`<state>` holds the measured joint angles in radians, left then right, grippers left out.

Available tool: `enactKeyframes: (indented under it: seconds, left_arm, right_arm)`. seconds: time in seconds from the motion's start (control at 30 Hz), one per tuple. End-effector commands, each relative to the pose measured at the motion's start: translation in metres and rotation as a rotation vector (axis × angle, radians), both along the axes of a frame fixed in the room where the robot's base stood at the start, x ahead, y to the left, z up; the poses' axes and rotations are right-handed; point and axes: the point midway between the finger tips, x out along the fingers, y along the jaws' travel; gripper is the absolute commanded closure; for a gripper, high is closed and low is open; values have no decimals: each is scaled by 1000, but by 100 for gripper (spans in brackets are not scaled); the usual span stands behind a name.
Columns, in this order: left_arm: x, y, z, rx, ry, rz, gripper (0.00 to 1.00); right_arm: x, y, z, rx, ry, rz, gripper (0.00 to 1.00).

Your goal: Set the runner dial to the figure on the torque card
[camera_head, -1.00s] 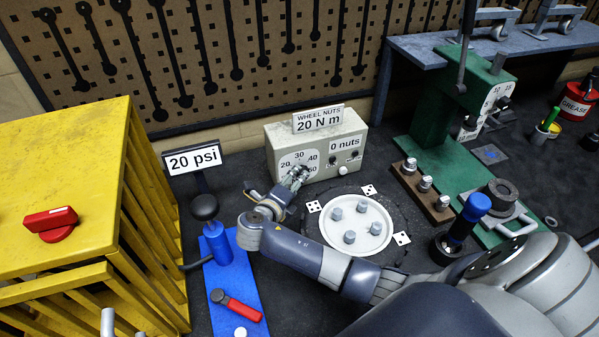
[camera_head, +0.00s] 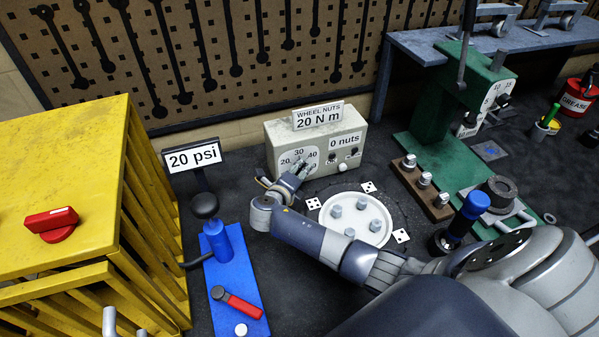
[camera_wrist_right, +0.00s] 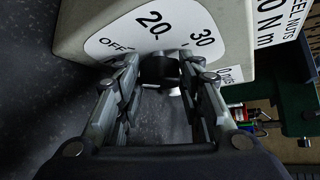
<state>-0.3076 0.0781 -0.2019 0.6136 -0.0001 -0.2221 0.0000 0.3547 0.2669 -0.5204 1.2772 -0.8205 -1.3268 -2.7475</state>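The torque card (camera_head: 318,116) stands on top of the beige runner box (camera_head: 353,132) and reads "WHEEL NUTS 20 N m". The box's white scale (camera_head: 288,158) shows 20, 30 and 40 in the head view. In the right wrist view the scale (camera_wrist_right: 118,40) shows OFF, 20 and 30. My right gripper (camera_head: 301,168) is at the dial. In the wrist view its fingers (camera_wrist_right: 160,72) lie on both sides of the black runner dial (camera_wrist_right: 159,68) and appear closed on it. The dial's pointer cannot be made out. My left gripper is not in view.
A white plate (camera_head: 345,238) with several nuts lies in front of the box. A blue pump (camera_head: 233,285) and a "20 psi" sign (camera_head: 195,157) stand left, beside a yellow crate (camera_head: 70,180). A green press (camera_head: 440,125) stands right. The box display (camera_head: 345,140) reads "0 nuts".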

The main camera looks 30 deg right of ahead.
Motion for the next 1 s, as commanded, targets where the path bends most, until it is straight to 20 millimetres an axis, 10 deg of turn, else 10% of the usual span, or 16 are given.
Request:
enactKeyframes:
  seconds: [1.0]
  left_arm:
    - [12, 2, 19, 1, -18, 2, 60]
  right_arm:
    - [-2, -9, 7, 571, -140, 1, 89]
